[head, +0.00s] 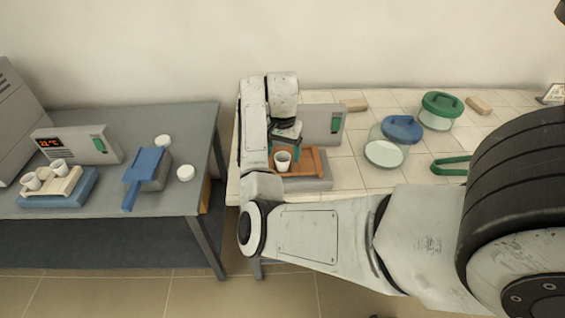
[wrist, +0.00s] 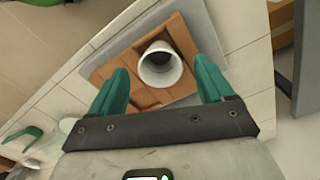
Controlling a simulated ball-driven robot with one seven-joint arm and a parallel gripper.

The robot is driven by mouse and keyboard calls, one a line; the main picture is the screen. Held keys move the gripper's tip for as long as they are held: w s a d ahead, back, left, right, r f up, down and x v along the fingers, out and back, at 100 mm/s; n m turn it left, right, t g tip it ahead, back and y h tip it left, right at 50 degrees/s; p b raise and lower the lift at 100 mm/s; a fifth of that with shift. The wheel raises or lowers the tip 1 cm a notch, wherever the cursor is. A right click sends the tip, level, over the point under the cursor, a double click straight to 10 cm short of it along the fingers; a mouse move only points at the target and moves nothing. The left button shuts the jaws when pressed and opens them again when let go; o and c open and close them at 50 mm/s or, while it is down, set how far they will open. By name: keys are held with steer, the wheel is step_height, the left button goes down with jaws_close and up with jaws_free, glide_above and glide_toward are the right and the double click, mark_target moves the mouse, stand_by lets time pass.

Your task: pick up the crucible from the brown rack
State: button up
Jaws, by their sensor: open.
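The white crucible (head: 283,160) stands upright on the brown rack (head: 308,163), which rests on a grey base on the tiled table. In the wrist view the crucible (wrist: 160,66) shows its open mouth and sits on the brown rack (wrist: 181,38), between and beyond the green fingertips. My gripper (head: 286,136) is above the rack and close to the crucible in the head view. In the wrist view my gripper (wrist: 160,82) is open and empty, with a finger on each side of the crucible. Whether a finger touches it I cannot tell.
A grey unit (head: 322,122) stands just behind the rack. A grey table (head: 190,120) at left holds more crucibles and a blue-handled tool (head: 147,166).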

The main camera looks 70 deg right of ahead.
mark_target(283, 158)
steer(key=shift+f, duration=1.55)
steer(key=c, duration=1)
